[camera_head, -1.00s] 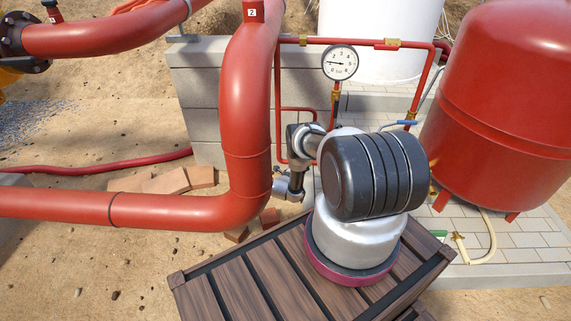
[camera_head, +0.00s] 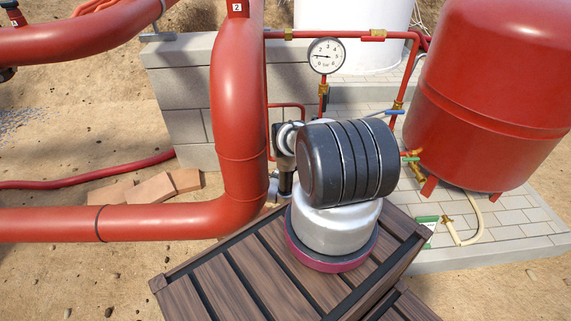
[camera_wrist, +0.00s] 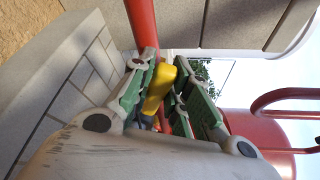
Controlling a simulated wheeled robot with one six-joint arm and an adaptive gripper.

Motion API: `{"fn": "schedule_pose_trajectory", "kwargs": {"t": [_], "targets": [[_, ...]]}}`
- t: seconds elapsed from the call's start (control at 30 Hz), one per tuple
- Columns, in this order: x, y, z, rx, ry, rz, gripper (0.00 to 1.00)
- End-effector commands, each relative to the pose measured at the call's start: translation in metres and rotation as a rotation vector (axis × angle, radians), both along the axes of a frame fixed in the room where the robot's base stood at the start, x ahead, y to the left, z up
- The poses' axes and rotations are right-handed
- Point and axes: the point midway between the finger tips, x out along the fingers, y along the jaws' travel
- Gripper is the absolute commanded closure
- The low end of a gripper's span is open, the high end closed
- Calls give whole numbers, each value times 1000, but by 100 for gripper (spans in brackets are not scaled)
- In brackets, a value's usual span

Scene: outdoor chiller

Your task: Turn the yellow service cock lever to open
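The yellow lever (camera_wrist: 158,86) shows in the wrist view as a thick yellow piece beside a red pipe. My gripper (camera_wrist: 164,62) has its two green-padded fingers on either side of it. The lever lies nearer the left finger, and a gap shows on the right finger's side. The gripper looks open around the lever. Whether the left pad touches it I cannot tell. In the head view my dark and silver arm hides the gripper and the lever.
A red tank (camera_head: 495,95) stands at the right on pale paving. A pressure gauge (camera_head: 326,56), red piping and a blue-handled valve (camera_head: 385,112) are behind my arm. A thick red pipe (camera_head: 238,120) stands to its left.

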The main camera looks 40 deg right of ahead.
Motion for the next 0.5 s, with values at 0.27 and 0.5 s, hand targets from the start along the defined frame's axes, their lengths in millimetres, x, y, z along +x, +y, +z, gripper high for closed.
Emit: {"fn": "schedule_pose_trajectory", "kwargs": {"t": [0.27,0.5], "targets": [[0,0,0,0,0,0,61],[1,-1,7,0,-1,0,61]]}}
